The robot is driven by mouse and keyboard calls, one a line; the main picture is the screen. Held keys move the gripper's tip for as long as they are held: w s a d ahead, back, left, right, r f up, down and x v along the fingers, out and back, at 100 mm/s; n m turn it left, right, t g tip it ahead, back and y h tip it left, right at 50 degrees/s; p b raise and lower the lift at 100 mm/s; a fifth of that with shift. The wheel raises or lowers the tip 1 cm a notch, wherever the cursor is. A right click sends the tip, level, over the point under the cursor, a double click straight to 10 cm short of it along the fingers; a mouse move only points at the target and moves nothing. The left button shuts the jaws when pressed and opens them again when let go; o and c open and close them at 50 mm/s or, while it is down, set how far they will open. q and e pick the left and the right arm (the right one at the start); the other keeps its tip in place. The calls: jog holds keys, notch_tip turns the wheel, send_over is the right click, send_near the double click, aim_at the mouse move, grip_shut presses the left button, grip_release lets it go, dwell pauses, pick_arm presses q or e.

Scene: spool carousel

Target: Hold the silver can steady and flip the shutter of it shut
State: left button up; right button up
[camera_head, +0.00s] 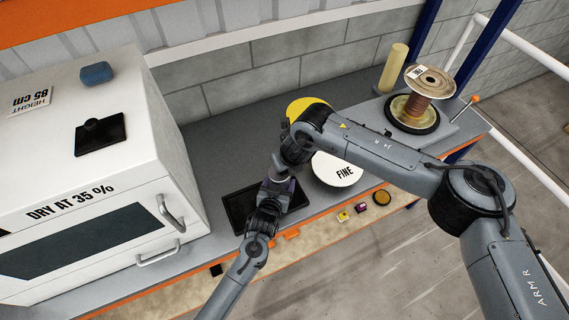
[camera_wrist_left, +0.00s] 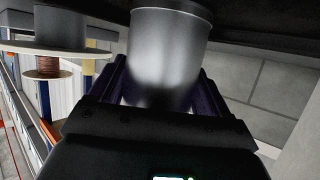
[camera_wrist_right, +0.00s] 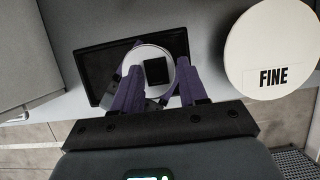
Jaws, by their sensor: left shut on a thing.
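The silver can (camera_wrist_left: 168,50) stands upright between the fingers of my left gripper (camera_wrist_left: 163,88), which is shut on its side. In the right wrist view the can's round pale top (camera_wrist_right: 134,58) shows with a dark square (camera_wrist_right: 156,70) on it. I cannot tell whether this square is the shutter or the opening. My right gripper (camera_wrist_right: 159,66) is over the top, with its purple fingers apart and nothing visibly gripped. In the head view both grippers meet near the black tray (camera_head: 236,208), and my right arm hides most of the can.
A white disc marked FINE (camera_head: 336,170) lies right of the tray, with a yellow disc (camera_head: 304,107) behind. A white dryer cabinet (camera_head: 130,100) stands left. A copper-coloured spool (camera_head: 418,105) and a tan cylinder (camera_head: 394,68) stand at the back right.

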jog(key=shift+r, duration=0.1)
pick_arm(q)
jog(key=shift+f, duration=0.1)
pick_arm(e)
jog(key=v, duration=1.1)
jog(key=shift+r, duration=0.4)
jog(key=shift+s, duration=0.15)
pick_arm(q)
jog(key=o, duration=1.2)
jog(key=shift+c, duration=0.2)
jog(key=shift+s, duration=0.2)
